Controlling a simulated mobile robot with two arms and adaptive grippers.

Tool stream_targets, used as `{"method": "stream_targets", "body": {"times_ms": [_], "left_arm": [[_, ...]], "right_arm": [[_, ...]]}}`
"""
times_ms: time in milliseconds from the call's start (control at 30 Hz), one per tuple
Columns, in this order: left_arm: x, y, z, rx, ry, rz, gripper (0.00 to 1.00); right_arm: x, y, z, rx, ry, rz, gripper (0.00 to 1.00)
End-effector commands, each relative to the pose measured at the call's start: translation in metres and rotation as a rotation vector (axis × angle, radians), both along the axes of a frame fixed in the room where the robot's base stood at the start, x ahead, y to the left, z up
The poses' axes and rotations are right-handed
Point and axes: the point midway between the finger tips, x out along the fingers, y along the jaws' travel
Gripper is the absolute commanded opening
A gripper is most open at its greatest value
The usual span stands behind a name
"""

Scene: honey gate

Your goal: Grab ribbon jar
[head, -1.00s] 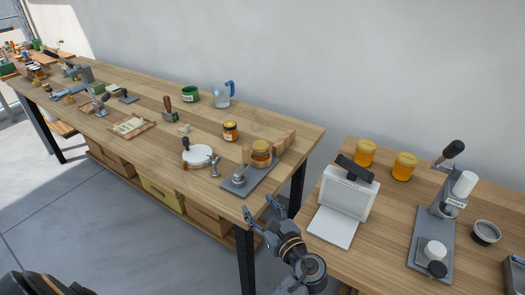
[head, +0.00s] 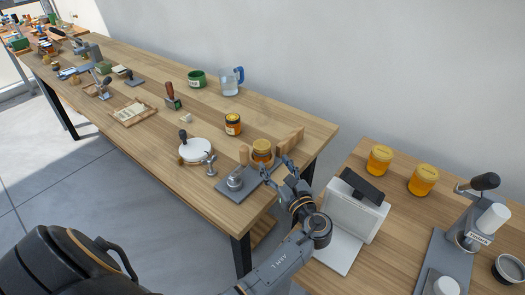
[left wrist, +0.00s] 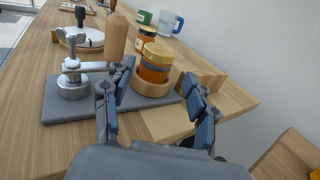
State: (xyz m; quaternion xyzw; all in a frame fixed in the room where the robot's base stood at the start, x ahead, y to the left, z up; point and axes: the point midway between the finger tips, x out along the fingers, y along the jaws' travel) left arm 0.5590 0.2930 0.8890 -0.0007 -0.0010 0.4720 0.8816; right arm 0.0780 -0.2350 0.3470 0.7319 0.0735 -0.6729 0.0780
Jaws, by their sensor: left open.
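A honey jar (head: 262,148) with a golden lid sits in a round wooden holder on a grey plate near the table's right end. In the left wrist view this jar (left wrist: 155,66) stands just beyond my fingertips. A second amber jar (head: 233,124) with a label stands farther back. My left gripper (head: 276,166) is open and empty, at the plate's edge beside the jar. In the left wrist view its fingers (left wrist: 157,86) stand on either side of the wooden holder, apart from the jar.
A metal clamp tool (left wrist: 73,78) and wooden handle (left wrist: 118,35) stand left of the holder. A wooden block (left wrist: 222,96) is on the right.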

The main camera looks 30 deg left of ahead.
Motion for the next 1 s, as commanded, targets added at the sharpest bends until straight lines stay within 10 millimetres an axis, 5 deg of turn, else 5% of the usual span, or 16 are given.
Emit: {"method": "stream_targets", "body": {"times_ms": [167,600,900,1000], "left_arm": [[0.014,0.02,0.001,0.001,-0.001,0.0,0.58],[0.04,0.062,0.001,0.002,-0.001,0.0,0.58],[0.043,0.067,-0.001,0.0,0.0,-0.001,0.58],[0.043,0.067,-0.001,0.0,0.0,-0.001,0.41]], "right_arm": [[-0.007,-0.001,0.002,-0.001,0.011,0.0,0.5],[0.013,0.001,0.011,0.002,-0.02,0.0,0.5],[0.01,0.001,0.011,0.001,-0.015,0.0,0.5],[0.008,0.001,0.011,0.001,-0.011,0.0,0.5]]}}
